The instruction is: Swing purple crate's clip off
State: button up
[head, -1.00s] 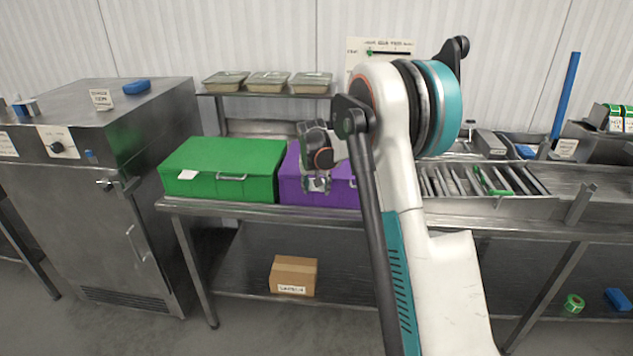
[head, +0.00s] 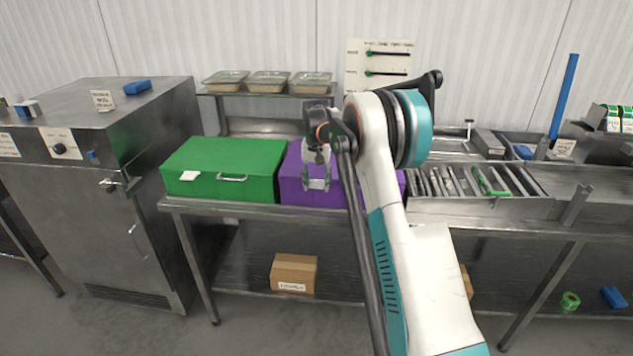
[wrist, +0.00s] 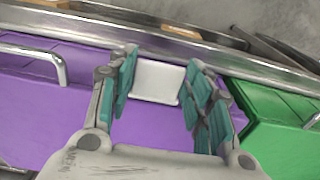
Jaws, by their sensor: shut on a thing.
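The purple crate (head: 291,172) stands on the steel table, partly hidden behind my arm in the head view. It also fills the left and middle of the wrist view (wrist: 75,125). My gripper (head: 317,184) is at the crate's front, pointing down. In the wrist view my gripper (wrist: 160,92) has its fingers on both sides of a pale, flat clip (wrist: 157,82) near the crate's edge, and is shut on it. The exact finger contact and the clip's tilt are hard to make out.
A green crate (head: 222,163) stands close on the left of the purple one. A metal handle (wrist: 62,68) shows on the purple crate in the wrist view. A rack of rollers (head: 470,183) lies to the right. Trays (head: 268,82) sit on the shelf behind.

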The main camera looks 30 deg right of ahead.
aim_at(316, 187)
jog(key=o, duration=1)
jog(key=shift+o, duration=0.2)
notch_tip(316, 187, up, 12)
jog(key=shift+s+a, duration=0.15)
jog(key=shift+s, duration=0.1)
